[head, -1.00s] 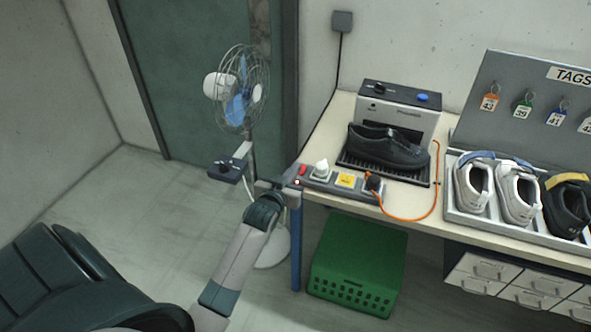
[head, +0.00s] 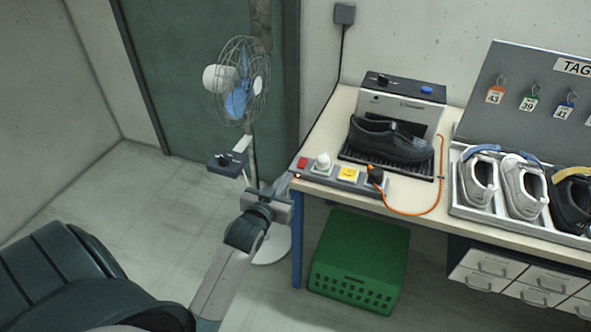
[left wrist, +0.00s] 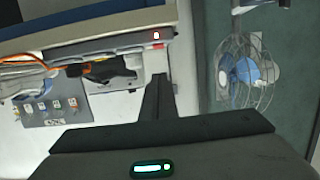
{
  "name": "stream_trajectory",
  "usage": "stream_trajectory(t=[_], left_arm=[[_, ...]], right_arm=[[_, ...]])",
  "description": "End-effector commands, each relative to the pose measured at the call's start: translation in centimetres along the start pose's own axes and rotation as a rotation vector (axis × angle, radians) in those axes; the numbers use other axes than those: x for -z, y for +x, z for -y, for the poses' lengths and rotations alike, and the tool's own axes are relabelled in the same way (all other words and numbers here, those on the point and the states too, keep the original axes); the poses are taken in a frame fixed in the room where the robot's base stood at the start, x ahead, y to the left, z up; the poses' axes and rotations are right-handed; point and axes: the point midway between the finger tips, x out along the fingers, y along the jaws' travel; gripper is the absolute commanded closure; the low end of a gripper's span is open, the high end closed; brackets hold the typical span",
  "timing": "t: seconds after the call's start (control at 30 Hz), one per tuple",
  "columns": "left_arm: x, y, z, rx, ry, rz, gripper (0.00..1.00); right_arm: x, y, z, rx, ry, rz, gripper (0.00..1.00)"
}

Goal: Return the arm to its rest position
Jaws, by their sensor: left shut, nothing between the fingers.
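My left gripper (head: 285,183) is shut and empty at the near left corner of the workbench, close to the power strip. My left arm reaches up to it from the bottom of the head view. Whether the fingertips touch the bench edge is hard to tell. My right gripper is not in view.
The workbench (head: 330,130) holds a power strip (head: 335,178), a machine with a black shoe (head: 388,140) and a tray of shoes (head: 462,212). A fan (head: 238,85) stands left of the bench. A green crate (head: 358,262) sits below. Floor at left is clear.

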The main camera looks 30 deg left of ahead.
Motion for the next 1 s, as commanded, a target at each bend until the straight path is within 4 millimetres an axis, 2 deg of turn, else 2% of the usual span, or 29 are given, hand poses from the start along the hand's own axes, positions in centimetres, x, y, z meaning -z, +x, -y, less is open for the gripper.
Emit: stream_trajectory(t=[0.27,0.37,0.47,0.57,0.67,0.83,1.0], left_arm=[[-0.2,0.1,0.0,-0.001,0.000,0.002,1.00],[-1.2,0.2,-0.2,-0.004,0.002,0.018,1.00],[-3.5,0.6,-0.6,-0.011,0.007,0.052,1.00],[-7.2,1.0,-1.2,-0.023,0.016,0.109,1.00],[-12.4,1.2,-2.1,-0.040,0.029,0.185,1.00],[-22.8,0.1,-3.7,-0.074,0.060,0.338,1.00],[-33.2,-2.7,-5.0,-0.111,0.097,0.493,1.00]], right_arm=[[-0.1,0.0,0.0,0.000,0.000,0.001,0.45],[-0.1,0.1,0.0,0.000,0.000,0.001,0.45],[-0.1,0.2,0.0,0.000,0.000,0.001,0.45],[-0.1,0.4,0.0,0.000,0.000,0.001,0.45],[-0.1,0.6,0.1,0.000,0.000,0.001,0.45],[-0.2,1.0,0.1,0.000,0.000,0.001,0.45],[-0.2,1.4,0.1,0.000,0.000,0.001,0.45]])
